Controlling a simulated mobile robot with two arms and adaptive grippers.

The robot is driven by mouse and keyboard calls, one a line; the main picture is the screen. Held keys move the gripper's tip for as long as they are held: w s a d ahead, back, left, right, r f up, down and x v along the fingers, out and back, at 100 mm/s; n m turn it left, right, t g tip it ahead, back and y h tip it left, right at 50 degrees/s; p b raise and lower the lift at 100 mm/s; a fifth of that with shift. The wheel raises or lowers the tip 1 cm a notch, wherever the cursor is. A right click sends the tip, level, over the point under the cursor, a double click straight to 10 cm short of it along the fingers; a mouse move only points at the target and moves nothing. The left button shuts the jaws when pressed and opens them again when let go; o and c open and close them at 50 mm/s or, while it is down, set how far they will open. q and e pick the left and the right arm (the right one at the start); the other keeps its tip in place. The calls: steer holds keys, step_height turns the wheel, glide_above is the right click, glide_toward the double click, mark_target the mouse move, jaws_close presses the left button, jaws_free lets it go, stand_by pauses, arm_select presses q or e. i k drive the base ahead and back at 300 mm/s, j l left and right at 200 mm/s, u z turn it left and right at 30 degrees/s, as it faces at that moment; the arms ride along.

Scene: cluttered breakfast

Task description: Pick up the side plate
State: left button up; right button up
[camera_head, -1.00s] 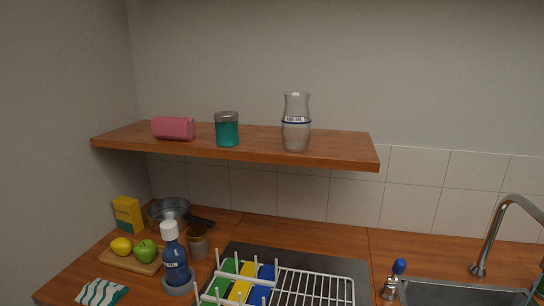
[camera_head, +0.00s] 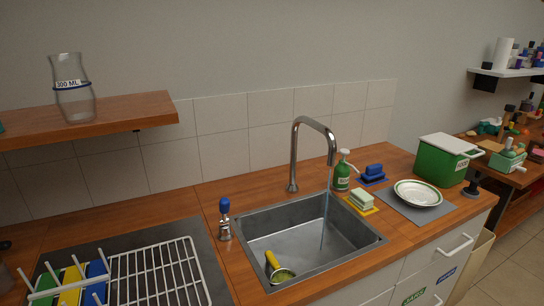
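A white side plate (camera_head: 418,193) with a dark green patterned rim lies on a grey mat (camera_head: 394,206) on the counter, right of the sink. It looks like more than one plate may be stacked there, but I cannot tell. Neither of my grippers is in view.
A sink (camera_head: 288,247) with a running tap (camera_head: 296,150) holds a yellow-handled item. Green soap bottle (camera_head: 342,178), sponges (camera_head: 361,199) and a green bin (camera_head: 440,163) stand near the plate. A dish rack (camera_head: 165,275) is at left; a shelf (camera_head: 120,124) overhangs the left counter.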

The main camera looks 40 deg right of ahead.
mark_target(416, 193)
steer(key=z, duration=2.25)
steer(key=i+l+u, duration=0.5)
steer(key=i+l, duration=0.1)
steer(key=i, duration=0.1)
